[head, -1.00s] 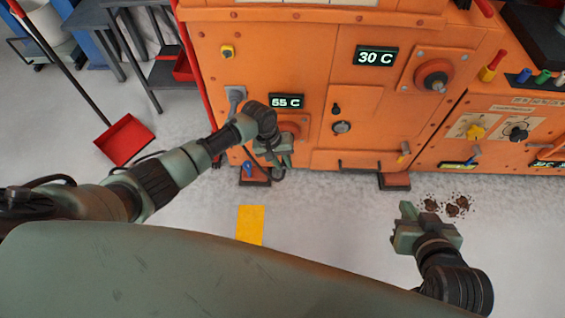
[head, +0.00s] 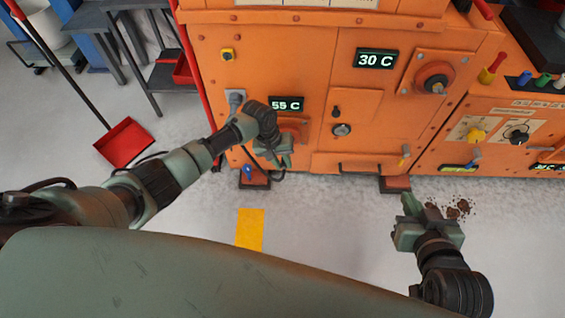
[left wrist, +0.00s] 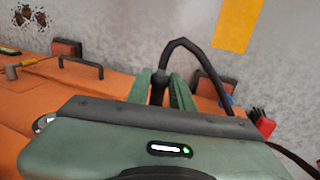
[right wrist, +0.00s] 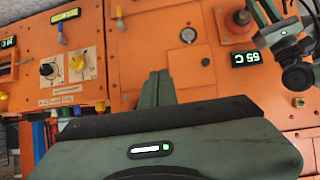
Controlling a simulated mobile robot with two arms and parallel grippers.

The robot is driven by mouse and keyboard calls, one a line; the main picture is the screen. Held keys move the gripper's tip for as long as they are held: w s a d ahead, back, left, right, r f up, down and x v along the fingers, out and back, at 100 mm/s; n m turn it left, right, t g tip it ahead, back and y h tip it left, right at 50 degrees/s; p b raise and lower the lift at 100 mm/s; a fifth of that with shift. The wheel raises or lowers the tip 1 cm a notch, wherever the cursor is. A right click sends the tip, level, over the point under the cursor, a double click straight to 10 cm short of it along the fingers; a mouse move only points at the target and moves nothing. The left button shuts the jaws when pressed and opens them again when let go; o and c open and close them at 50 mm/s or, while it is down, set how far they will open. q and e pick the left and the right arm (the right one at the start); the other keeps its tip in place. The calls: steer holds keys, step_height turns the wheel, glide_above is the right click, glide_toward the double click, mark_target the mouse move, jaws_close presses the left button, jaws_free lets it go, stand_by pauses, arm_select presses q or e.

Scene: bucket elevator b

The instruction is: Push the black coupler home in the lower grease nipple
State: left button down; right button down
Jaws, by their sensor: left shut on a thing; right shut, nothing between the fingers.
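My left gripper (head: 284,158) is at the orange machine's lower front, just below the 55 C display (head: 286,104). In the left wrist view its fingers (left wrist: 160,90) are shut on the black coupler (left wrist: 159,80), from which a black hose (left wrist: 205,62) loops up and to the right. A reddish boss (head: 296,124) shows behind the left gripper; it also shows in the right wrist view (right wrist: 240,22). The lower grease nipple cannot be made out, so I cannot tell whether the coupler touches it. My right gripper (head: 411,205) is shut and empty over the floor at right.
The orange machine (head: 300,60) fills the back, with a 30 C display (head: 376,58) and a round red boss (head: 434,79). Brown dirt (head: 455,209) lies on the floor near my right gripper. A red dustpan (head: 125,142) stands at left. A yellow floor mark (head: 250,229) lies in front.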

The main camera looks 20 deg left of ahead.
arm_select(q)
steer(key=shift+w, duration=0.2)
steer(key=c, duration=1.1)
jaws_free()
steer(key=shift+c, duration=0.2)
arm_select(e)
steer(key=shift+w+a+r+t, duration=0.2)
steer(key=shift+w+r+t, duration=0.1)
steer(key=shift+w+r, duration=0.1)
arm_select(q)
steer(key=shift+a+r, duration=0.1)
steer(key=shift+r, duration=0.1)
arm_select(e)
steer(key=shift+s, duration=0.15)
arm_select(q)
steer(key=p+v, duration=0.3)
steer(key=v, duration=0.4)
steer(key=shift+r, duration=0.2)
arm_select(e)
steer(key=s+d+f+g+h, duration=0.1)
steer(key=s+d+f+g, duration=0.1)
steer(key=s, duration=0.4)
steer(key=s+d+f+g+h, duration=0.1)
steer(key=s+d+f+g, duration=0.1)
steer(key=s+f+g, duration=0.3)
steer(key=s+g, duration=0.1)
steer(key=s, duration=0.1)
steer(key=shift+s+d, duration=0.3)
steer(key=shift+d, duration=0.1)
